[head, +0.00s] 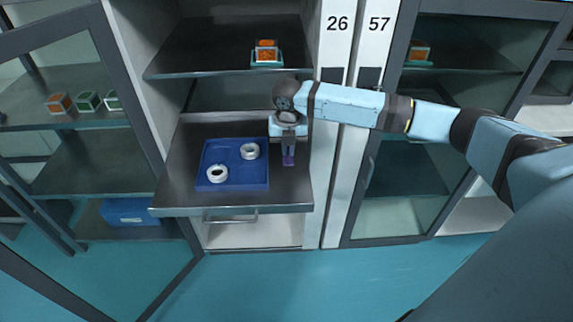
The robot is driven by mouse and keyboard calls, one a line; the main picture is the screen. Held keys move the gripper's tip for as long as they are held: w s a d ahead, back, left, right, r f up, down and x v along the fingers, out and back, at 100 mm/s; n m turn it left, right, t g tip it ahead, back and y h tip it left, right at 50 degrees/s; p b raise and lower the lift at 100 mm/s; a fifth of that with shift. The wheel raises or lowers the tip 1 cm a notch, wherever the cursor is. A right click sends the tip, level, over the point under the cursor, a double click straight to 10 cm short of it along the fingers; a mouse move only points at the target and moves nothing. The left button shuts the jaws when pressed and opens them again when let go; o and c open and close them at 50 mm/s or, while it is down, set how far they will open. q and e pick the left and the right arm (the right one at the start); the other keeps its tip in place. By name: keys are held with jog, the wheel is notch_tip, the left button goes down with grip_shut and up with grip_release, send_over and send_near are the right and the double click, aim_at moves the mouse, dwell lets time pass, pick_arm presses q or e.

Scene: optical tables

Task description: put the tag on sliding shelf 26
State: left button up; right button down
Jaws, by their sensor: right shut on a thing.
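The sliding shelf (183,150) is pulled out of the open cabinet, under the label 26 (337,24). My right gripper (288,152) points down over the right part of this shelf. It is shut on a small purple tag (288,161). I cannot tell whether the tag touches the shelf surface. A blue tray (232,184) lies on the shelf to the left of the tag, with two white rings (217,173) in it. My left gripper is not in view.
An orange-topped box (266,53) stands on the fixed shelf above. Open glass doors flank the cabinet. Small boxes (88,101) and a blue bin (131,211) show at the left. The shelf's front right corner is bare.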

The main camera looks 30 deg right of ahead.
notch_tip(320, 180, down, 6)
jog(key=shift+f, duration=0.15)
dwell(0.3)
jog(key=shift+f, duration=0.15)
jog(key=c, duration=1.3)
grip_release()
notch_tip(320, 180, up, 12)
jog(key=shift+r, duration=0.15)
